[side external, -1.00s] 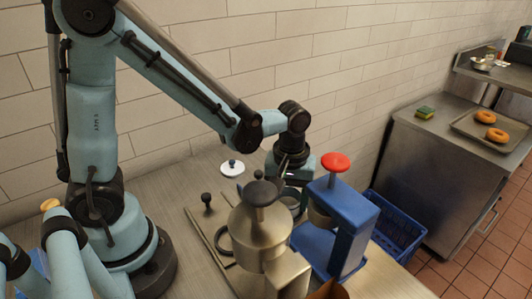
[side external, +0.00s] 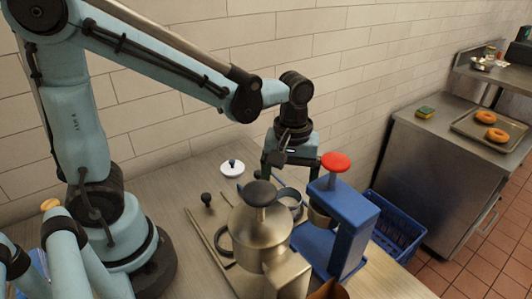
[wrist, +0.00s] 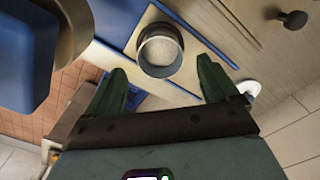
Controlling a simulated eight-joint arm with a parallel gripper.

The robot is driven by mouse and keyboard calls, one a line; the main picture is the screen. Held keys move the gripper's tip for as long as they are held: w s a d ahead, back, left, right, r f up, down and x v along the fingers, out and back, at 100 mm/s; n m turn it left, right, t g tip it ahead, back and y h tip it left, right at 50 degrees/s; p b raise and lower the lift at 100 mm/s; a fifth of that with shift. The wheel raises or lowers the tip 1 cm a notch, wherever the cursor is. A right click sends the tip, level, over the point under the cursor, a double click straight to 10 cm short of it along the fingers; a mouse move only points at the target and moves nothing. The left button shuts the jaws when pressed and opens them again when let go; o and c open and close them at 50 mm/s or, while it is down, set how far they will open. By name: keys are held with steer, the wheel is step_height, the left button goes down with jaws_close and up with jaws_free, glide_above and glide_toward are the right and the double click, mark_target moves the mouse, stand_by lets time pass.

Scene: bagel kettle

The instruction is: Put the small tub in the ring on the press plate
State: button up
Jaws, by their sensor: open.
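My gripper (side external: 289,172) is open and stands above the bench, behind the steel kettle and left of the blue press (side external: 350,215). Beyond the fingertips is a round, dark-rimmed metal piece (wrist: 160,52) with a pale, speckled inside. It also shows in the side view (side external: 290,198), partly behind the kettle. I cannot tell whether it is the small tub, the ring, or the tub within the ring. The press plate is largely hidden in the side view.
The steel kettle (side external: 255,235) with a black knob stands close in front. The press has a red knob (side external: 336,162). A white lid (side external: 232,169) lies at the back left. A blue basket (side external: 398,225) sits right of the press. Bagels lie on a far tray (side external: 470,121).

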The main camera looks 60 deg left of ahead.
step_height(320, 180, up, 6)
steer(key=s+a+m+t, duration=0.3)
steer(key=a+m+t, duration=0.2)
steer(key=m+t, duration=0.2)
steer(key=shift+s+a+f+m, duration=0.15)
steer(key=shift+s+a+m, duration=0.1)
steer(key=shift+m, duration=0.75)
